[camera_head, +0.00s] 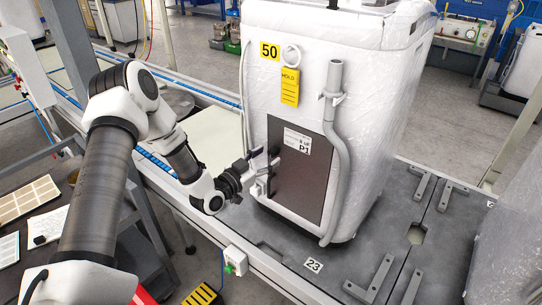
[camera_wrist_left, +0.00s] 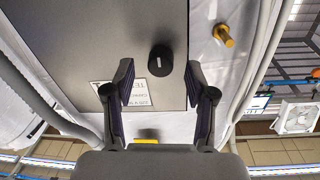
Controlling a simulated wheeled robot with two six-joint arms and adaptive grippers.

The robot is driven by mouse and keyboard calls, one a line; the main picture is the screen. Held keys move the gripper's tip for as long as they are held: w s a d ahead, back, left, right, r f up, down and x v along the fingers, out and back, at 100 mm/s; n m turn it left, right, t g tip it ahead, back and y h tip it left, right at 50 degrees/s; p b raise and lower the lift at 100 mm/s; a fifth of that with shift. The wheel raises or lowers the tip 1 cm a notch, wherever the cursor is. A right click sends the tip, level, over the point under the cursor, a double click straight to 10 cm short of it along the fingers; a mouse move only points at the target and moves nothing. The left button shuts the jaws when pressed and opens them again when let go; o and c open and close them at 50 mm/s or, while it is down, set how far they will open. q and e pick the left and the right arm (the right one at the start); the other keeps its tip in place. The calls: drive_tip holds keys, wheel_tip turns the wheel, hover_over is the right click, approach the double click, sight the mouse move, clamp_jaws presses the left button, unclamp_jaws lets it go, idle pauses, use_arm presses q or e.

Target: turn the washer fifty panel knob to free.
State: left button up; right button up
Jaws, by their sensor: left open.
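The washer (camera_head: 345,60) marked 50 is a white wrapped machine with a grey-brown panel (camera_head: 297,185) on its front. In the left wrist view the panel (camera_wrist_left: 95,35) carries a black round knob (camera_wrist_left: 160,58) with a short white mark, and a white label beside it. My left gripper (camera_head: 262,172) is at the panel's left side in the head view. In the left wrist view its fingers (camera_wrist_left: 160,88) are open, one on either side of the knob's line, with the knob just beyond the tips. Contact cannot be told. In the head view the fingers largely hide the knob.
A grey pipe (camera_head: 334,150) runs down the washer front, right of the panel. A yellow tag (camera_head: 289,88) hangs above the panel. A yellow fitting (camera_wrist_left: 223,35) sticks out beside the panel. The washer stands on a dark pallet (camera_head: 345,262) with metal brackets.

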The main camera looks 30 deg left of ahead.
use_arm(q)
drive_tip(key=shift+w, duration=1)
drive_tip(key=shift+c, duration=0.4)
clamp_jaws()
